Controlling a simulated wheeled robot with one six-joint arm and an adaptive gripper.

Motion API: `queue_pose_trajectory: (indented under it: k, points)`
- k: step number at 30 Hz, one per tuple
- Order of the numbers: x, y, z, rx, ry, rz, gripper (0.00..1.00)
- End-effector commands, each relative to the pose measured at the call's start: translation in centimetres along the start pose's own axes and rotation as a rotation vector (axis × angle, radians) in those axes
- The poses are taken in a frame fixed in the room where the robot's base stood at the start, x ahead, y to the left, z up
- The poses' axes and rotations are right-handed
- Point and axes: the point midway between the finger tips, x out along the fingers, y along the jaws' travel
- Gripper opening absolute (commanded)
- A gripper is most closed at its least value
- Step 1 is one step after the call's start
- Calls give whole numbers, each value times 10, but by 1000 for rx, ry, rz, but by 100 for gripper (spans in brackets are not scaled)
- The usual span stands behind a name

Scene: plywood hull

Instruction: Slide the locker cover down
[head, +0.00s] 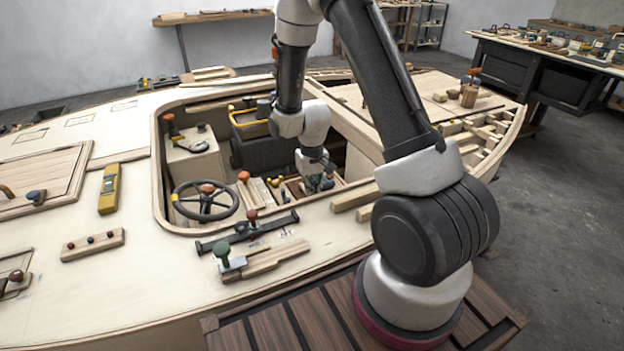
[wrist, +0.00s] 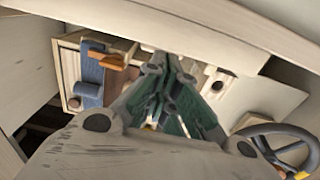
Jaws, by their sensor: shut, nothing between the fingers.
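My gripper (head: 320,182) is down inside the cockpit opening, at its right side in the head view. In the wrist view the dark green fingers of my gripper (wrist: 156,112) are together with nothing between them. Beyond them is a light wooden locker-like box (wrist: 68,62) with blue and orange-brown items at its left. A pale panel with a small knob (wrist: 217,86) shows right of the fingers; it may be the locker cover, but I cannot tell for sure. My gripper hides the middle of this area, and I cannot tell whether the fingers touch anything.
A black steering wheel (head: 204,200) stands left of my gripper; it also shows in the wrist view (wrist: 280,148). A red-knobbed lever (head: 244,178) stands nearby. The cockpit rim (head: 345,192) borders my arm closely. A dark bar (head: 247,232) lies on the near deck.

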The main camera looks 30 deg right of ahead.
Motion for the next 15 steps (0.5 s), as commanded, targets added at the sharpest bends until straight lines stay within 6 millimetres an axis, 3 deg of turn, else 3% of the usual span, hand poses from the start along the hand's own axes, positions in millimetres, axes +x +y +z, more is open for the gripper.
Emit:
queue_pose_trajectory:
  k: [5,15]
  points:
    - [-38,1,-8,0,9,-1,0]
    - [-112,1,-6,0,5,0,0]
